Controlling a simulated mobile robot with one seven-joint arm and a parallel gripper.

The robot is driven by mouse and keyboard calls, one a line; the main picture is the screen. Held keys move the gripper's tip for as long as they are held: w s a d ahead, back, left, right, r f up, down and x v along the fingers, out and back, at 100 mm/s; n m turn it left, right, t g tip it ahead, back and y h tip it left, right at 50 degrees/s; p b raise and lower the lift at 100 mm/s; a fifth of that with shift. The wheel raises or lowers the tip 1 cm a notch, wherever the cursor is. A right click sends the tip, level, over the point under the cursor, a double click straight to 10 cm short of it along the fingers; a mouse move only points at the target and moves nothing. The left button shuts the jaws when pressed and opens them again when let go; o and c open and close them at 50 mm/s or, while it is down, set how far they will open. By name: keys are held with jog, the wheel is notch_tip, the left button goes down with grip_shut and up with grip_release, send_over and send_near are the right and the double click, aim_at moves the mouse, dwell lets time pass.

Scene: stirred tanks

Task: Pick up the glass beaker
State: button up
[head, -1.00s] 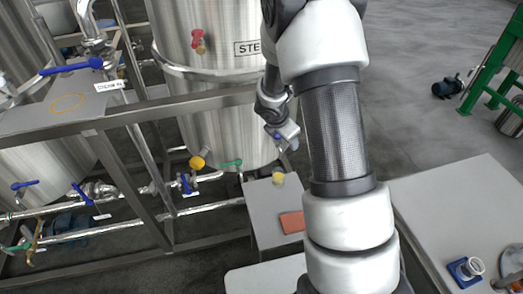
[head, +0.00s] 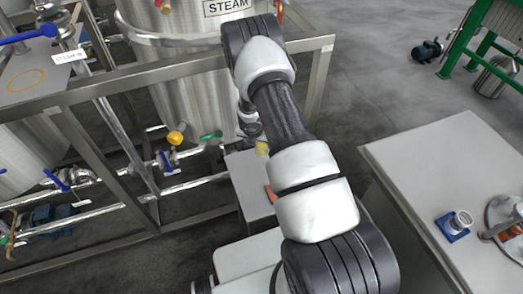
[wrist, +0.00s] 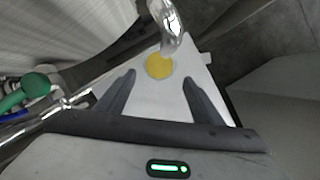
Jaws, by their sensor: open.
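The glass beaker (head: 262,148) shows as a small yellow-filled vessel on a small grey stand (head: 247,180) by the steel tank. In the wrist view a round yellow patch (wrist: 158,68), seemingly its contents seen from above, lies ahead between the fingertips; its clear walls are hard to make out. My gripper (wrist: 160,64) is open, with one finger to each side of this patch in the picture and nothing held. I cannot tell how far the beaker is from the fingers. In the head view my arm hides most of the gripper.
A shiny curved metal spout (wrist: 172,25) is close beyond the beaker. A steel frame (head: 200,70) with pipes and valves stands left of my arm. An orange item (head: 270,193) on the stand is mostly hidden. A grey table (head: 430,165) is at right.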

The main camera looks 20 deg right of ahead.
jog(key=x, duration=0.6)
jog(key=shift+w+r, duration=0.1)
jog(key=shift+w, duration=0.1)
jog(key=c, duration=1.3)
jog(key=shift+r, duration=0.15)
